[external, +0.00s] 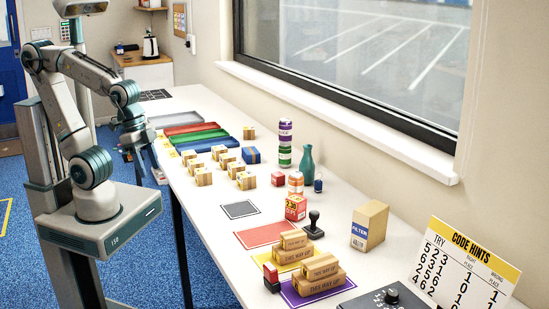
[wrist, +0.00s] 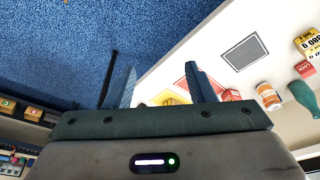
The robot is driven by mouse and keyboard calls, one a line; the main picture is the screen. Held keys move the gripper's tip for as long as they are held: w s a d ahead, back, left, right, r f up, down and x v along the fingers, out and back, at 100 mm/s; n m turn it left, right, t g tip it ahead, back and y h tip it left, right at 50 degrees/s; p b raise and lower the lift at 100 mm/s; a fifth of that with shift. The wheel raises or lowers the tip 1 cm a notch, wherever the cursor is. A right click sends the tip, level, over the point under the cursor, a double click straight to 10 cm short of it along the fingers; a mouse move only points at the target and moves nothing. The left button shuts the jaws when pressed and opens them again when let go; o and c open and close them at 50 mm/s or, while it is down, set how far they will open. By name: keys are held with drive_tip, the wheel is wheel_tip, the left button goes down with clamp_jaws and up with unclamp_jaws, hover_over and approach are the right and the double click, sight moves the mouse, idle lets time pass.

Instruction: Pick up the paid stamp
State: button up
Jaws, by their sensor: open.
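A black-handled stamp (external: 313,226) stands upright on the white table in the external view, right of the red mat. A smaller red-and-black block (external: 271,276), perhaps also a stamp, stands at the table's front edge beside the purple mat. I cannot read a PAID mark on either. My gripper (external: 141,160) hangs off the table's left side, well away from both. In the wrist view my gripper (wrist: 160,70) is open, with nothing between its fingers. Neither stamp can be made out clearly in the wrist view.
Stacked cartons stand on the yellow and purple (external: 330,292) mats. A filter carton (external: 370,226), hint board (external: 467,262) and black device (external: 385,299) are at the right. Several small boxes, coloured trays (external: 200,134), a can stack (external: 285,143) and green vase (external: 307,162) stand farther back.

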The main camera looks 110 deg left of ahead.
drive_tip(key=shift+w, duration=0.1)
drive_tip(key=m+t+h+b, duration=0.1)
drive_tip(key=m+h+b, duration=0.1)
drive_tip(key=m+b, duration=0.45)
hover_over(269, 265)
drive_tip(key=s+a+p, duration=0.2)
drive_tip(key=s, duration=0.2)
wheel_tip(269, 265, down, 7)
drive_tip(key=m, duration=0.2)
drive_tip(key=x, duration=0.8)
drive_tip(key=shift+f+p, duration=0.2)
drive_tip(key=shift+p, duration=0.15)
drive_tip(key=shift+w+p+x, duration=0.15)
drive_tip(key=shift+p+x, duration=0.25)
drive_tip(key=shift+x, duration=0.95)
drive_tip(key=shift+w+p+x, duration=0.2)
drive_tip(key=shift+p+x, duration=0.15)
drive_tip(key=shift+x, duration=0.95)
drive_tip(key=shift+d+r, duration=0.15)
drive_tip(key=shift+r, duration=0.05)
drive_tip(key=shift+c, duration=0.3)
clamp_jaws()
